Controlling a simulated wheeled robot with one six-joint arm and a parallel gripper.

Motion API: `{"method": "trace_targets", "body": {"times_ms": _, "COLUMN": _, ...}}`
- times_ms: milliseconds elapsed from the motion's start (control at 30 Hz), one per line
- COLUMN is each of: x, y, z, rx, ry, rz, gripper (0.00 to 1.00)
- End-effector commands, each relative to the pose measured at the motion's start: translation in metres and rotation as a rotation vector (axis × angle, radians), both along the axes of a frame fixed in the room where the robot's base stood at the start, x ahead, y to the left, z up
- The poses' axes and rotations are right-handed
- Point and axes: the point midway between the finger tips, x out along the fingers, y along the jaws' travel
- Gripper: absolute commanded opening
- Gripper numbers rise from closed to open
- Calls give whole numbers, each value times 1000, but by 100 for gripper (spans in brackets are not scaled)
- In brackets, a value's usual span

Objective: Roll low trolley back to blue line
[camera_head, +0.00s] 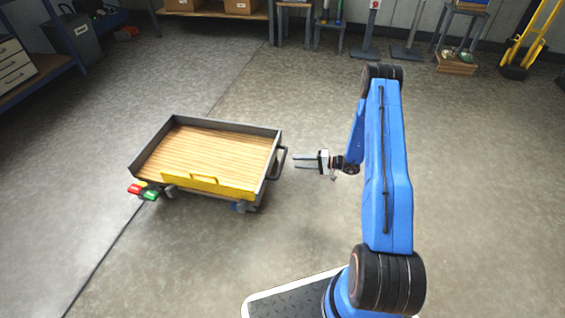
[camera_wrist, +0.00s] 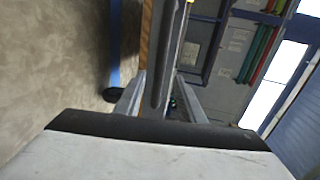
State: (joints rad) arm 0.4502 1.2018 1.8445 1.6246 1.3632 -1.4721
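The low trolley (camera_head: 213,150) stands on the floor left of my arm, with a bare wooden bed, grey walls and a yellow front panel (camera_head: 208,184). Its dark handle (camera_head: 279,163) sticks out on the right side. My gripper (camera_head: 295,163) is open, its two fingers pointing left at the handle with a small gap in the head view. In the wrist view a dark bar (camera_wrist: 165,55), seemingly the handle, lines up between the fingers; contact cannot be told. I see no clear blue line on the floor.
Red (camera_head: 134,189) and green (camera_head: 150,196) pedals show at the trolley's left front corner. A dark floor seam (camera_head: 100,263) runs under it. Shelving (camera_head: 30,62) stands at left, and a yellow hand truck (camera_head: 533,38) at far right. The floor around the trolley is clear.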

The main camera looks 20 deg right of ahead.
Motion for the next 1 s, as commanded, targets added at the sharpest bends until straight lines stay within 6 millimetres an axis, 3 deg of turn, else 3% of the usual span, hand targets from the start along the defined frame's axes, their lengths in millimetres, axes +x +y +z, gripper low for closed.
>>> {"method": "trace_targets", "body": {"times_ms": 300, "x": 27, "y": 49, "z": -12, "rx": -1, "ry": 0, "rz": 3, "gripper": 36}}
{"method": "trace_targets", "body": {"times_ms": 500, "x": 39, "y": 69, "z": -16, "rx": -1, "ry": 0, "rz": 2, "gripper": 36}}
{"method": "trace_targets", "body": {"times_ms": 967, "x": 45, "y": 77, "z": -18, "rx": -1, "ry": 0, "rz": 0, "gripper": 36}}
{"method": "trace_targets", "body": {"times_ms": 1000, "x": 45, "y": 77, "z": -18, "rx": -1, "ry": 0, "rz": 0, "gripper": 28}}
